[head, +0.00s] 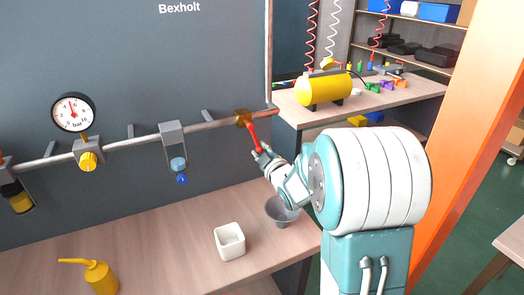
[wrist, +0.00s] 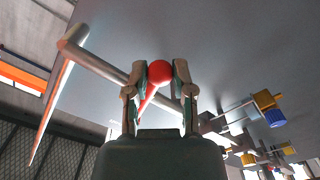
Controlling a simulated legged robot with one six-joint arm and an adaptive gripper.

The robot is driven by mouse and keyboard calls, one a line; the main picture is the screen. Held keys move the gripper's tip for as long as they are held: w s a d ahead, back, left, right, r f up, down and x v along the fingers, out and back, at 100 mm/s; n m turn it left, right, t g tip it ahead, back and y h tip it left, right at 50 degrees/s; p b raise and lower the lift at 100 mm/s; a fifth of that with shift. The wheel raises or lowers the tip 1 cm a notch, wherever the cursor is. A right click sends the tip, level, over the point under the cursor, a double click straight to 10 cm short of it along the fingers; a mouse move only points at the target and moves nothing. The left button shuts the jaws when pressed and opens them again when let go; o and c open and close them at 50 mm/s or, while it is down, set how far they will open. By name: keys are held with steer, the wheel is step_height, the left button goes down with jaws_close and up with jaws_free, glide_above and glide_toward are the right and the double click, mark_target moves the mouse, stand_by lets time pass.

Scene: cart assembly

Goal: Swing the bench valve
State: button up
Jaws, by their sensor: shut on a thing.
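The bench valve has a brass body (head: 243,117) at the right end of the grey pipe and a red lever (head: 254,136) that hangs down, slanting to the right. My gripper (head: 262,154) is at the lever's lower end in the head view. In the wrist view my gripper (wrist: 160,82) has its two fingers on either side of the red lever's round end (wrist: 160,70), shut on it. The valve body is not clear in the wrist view.
The pipe (head: 108,144) runs along the grey panel with a pressure gauge (head: 73,112), a yellow-knobbed regulator (head: 88,158) and a blue-knobbed unit (head: 175,152). Below, the bench holds a white container (head: 230,241), a grey bowl (head: 281,212) and a yellow oil can (head: 99,277).

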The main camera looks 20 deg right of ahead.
steer(key=shift+a+f, duration=0.2)
steer(key=shift+a, duration=0.9)
steer(key=o, duration=1)
steer(key=shift+c, duration=0.2)
steer(key=shift+s, duration=0.1)
steer(key=s, duration=1.1)
steer(key=shift+s, duration=0.4)
steer(key=shift+d, duration=0.1)
